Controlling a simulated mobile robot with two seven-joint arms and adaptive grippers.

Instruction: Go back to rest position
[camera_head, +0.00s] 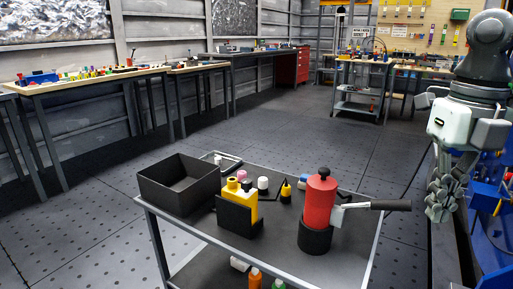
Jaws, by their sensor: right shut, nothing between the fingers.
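My right gripper (440,200) hangs at the right side of the camera_head view, pointing down. It is shut and empty, apart from the table and to the right of it. My left gripper is not in view. A red motor-like cylinder (319,203) stands upright in a black round holder (314,237) on the grey table (290,266). A tool with a black handle (390,205) sticks out to the right from beside the red cylinder. A yellow part (238,198) stands in a black holder (238,220) left of it.
A black open box (180,183) stands at the table's left. Several small items lie behind the holders. Orange and green bottles stand on the lower level. Workbenches (95,78) line the left wall. A blue structure (490,200) is close to my right arm. The floor behind the table is clear.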

